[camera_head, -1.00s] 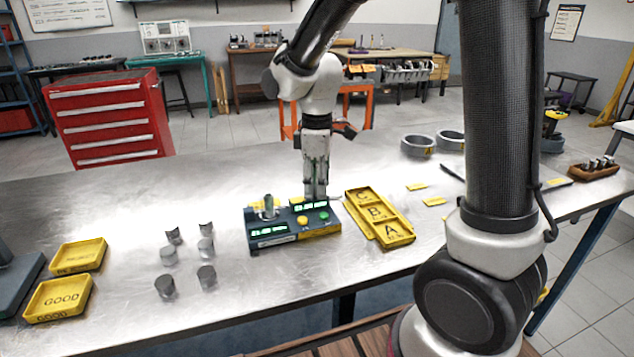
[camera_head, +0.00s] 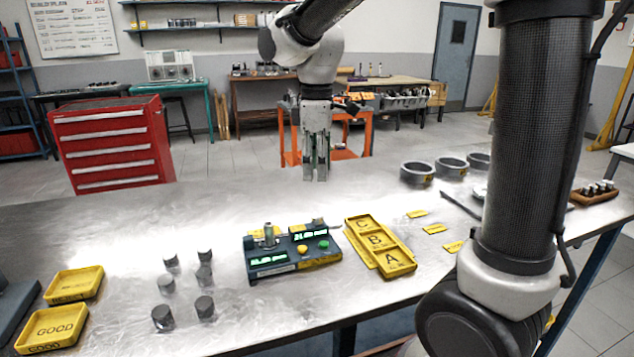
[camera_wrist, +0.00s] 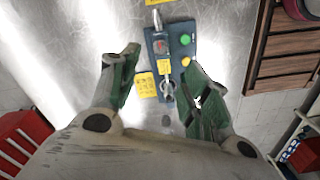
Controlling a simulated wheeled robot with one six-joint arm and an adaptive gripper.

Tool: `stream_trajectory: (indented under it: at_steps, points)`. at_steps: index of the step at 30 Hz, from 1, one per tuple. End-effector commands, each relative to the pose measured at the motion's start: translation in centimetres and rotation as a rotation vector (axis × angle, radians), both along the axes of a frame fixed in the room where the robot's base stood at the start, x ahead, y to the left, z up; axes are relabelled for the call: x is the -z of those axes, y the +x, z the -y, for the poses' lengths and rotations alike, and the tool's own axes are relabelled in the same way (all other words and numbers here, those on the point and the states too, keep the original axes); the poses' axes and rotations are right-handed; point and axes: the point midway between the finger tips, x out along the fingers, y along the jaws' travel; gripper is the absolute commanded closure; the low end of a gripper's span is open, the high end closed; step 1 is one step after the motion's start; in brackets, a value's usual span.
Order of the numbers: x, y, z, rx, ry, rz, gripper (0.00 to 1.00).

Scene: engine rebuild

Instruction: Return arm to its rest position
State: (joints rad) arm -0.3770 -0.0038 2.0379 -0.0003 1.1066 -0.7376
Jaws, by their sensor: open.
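My gripper (camera_head: 316,172) hangs fingers-down above the steel bench (camera_head: 130,225), behind the gauge box as the head view shows it. In the wrist view my gripper (camera_wrist: 160,85) is open, with its two green-padded fingers spread and nothing between them. Below it is the dark gauge box (camera_head: 285,262) with green displays, a yellow and a green button; it also shows in the wrist view (camera_wrist: 158,36). A small metal part (camera_head: 269,236) stands on the box.
A yellow tray marked A, B, C (camera_head: 357,229) lies right of the box. Several grey cylinders (camera_head: 163,318) stand to its left. Yellow trays, one marked GOOD (camera_head: 37,342), are at the left edge. Metal rings (camera_head: 416,173) sit at the back right. A red tool cabinet (camera_head: 112,142) stands behind.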

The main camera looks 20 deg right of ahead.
Motion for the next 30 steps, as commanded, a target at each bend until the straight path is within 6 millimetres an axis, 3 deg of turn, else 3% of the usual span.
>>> stream_trajectory:
  at_steps: [15, 20, 23, 30]
  points:
    - [-0.4, 0.0, 0.0, 0.005, 0.0, 0.0, 0.53]
    - [-0.2, 0.1, 0.0, 0.126, 0.003, 0.007, 0.53]
    - [1.4, -1.7, 0.7, 0.286, -0.005, -0.009, 0.53]
    - [0.7, -8.6, 6.5, 0.703, 0.054, 0.071, 0.53]
